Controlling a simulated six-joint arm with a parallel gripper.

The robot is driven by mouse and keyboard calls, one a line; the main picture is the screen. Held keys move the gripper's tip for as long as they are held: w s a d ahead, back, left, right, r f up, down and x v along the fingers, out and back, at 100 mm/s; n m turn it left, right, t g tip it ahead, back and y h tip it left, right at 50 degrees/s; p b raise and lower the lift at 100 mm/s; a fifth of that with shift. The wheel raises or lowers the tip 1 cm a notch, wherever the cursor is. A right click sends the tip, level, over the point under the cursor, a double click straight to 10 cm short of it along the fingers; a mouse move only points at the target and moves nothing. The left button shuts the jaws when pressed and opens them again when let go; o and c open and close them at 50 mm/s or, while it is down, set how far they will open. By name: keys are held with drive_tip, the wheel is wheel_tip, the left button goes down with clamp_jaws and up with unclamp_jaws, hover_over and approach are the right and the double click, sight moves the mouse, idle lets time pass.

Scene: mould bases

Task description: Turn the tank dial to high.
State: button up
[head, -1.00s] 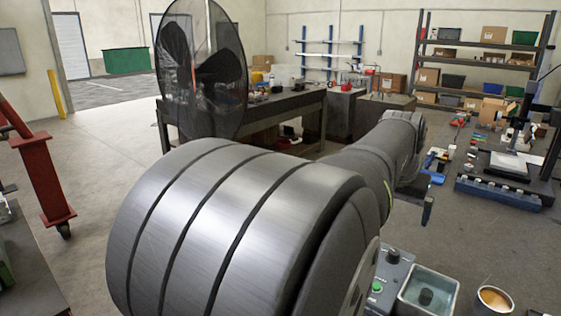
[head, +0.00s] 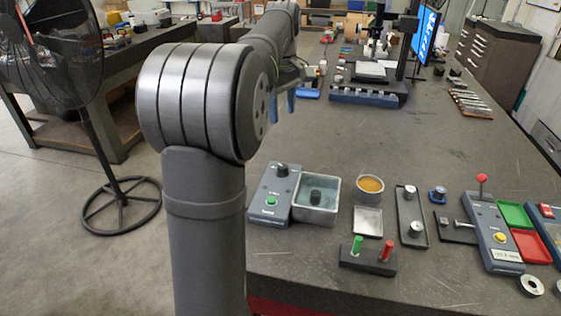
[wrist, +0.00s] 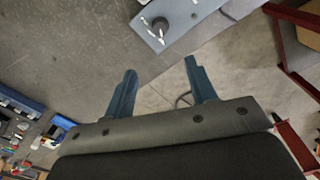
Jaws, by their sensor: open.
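An open metal tank (head: 336,190) with dark liquid and a black round piece inside stands right beside the box. In the wrist view the dial (wrist: 160,24) and a corner of the box show at the top, beyond the fingertips. My gripper (head: 283,106) is above the bench, farther back than the dial and apart from it. Its blue fingers (wrist: 158,68) are spread with nothing between them. The dial's setting is too small to read.
A cup of orange liquid (head: 370,184), a small tray (head: 368,222) and a block with green and red pegs (head: 368,262) stand right of the box. A red-knobbed lever box (head: 488,232) is farther right. The middle of the bench is clear. A fan (head: 60,60) stands left.

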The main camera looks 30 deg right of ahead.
sight(282, 166)
drive_tip(key=shift+n, duration=0.4)
wheel_tip(282, 166, down, 18)
drive_tip(key=shift+w+d+r, duration=0.1)
drive_tip(key=shift+r, duration=0.15)
drive_tip(key=c, duration=1)
